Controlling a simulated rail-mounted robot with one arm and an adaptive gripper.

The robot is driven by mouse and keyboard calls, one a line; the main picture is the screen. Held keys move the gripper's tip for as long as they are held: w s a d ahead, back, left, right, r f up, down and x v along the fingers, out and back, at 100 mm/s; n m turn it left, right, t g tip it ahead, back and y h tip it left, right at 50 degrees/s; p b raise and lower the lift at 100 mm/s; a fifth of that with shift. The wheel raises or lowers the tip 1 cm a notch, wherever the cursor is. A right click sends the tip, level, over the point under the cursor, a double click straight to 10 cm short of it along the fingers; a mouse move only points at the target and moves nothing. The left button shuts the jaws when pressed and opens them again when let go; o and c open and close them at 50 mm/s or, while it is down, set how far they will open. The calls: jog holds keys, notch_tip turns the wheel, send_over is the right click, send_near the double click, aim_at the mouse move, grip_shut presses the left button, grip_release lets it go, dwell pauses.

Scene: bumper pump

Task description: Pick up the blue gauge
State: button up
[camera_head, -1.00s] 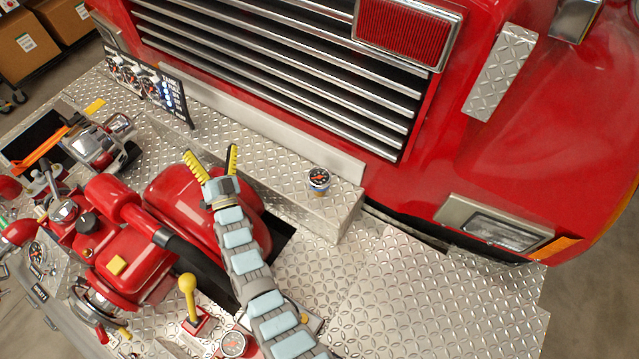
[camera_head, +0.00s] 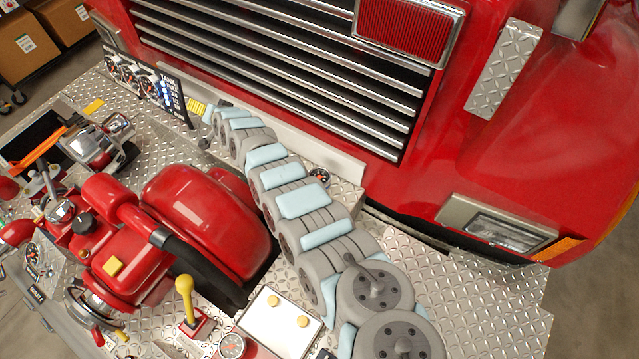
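A small round gauge (camera_head: 320,175) with a dark face stands on the diamond-plate ledge below the grille. My arm hides its lower part, so its body colour hardly shows now.
The red pump (camera_head: 205,220) stands left of my arm. The chrome grille (camera_head: 280,60) rises behind the ledge. Bare diamond plate (camera_head: 460,290) lies to the right.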

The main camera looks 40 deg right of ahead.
jog(key=s+d+g, duration=0.4)
jog(key=s, duration=0.3)
jog(key=s+d+g, duration=0.3)
jog(key=s+d, duration=0.1)
jog(key=s, duration=0.3)
jog(key=m+g+y+b, duration=0.1)
jog(key=m+g+b, duration=0.1)
jog(key=g, duration=0.3)
send_over(320, 176)
jog(key=f+b, duration=0.2)
jog(key=f, duration=0.1)
jog(key=f+b, duration=0.2)
jog(key=f, duration=0.1)
jog(key=a+f+b, duration=0.1)
jog(key=f+b, duration=0.2)
jog(key=shift+f, duration=0.3)
jog(key=shift+s+f+p, duration=0.1)
jog(key=shift+p, duration=0.35)
jog(key=shift+d+f, duration=0.1)
jog(key=shift+f, duration=0.55)
jog(key=shift+d+f+p, duration=0.2)
jog(key=shift+f+p, duration=0.05)
jog(key=shift+f, duration=0.7)
jog(key=shift+d+f+p, duration=0.15)
jog(key=shift+f+p, duration=0.1)
jog(key=shift+f, duration=1.5)
jog(key=c, duration=1.2)
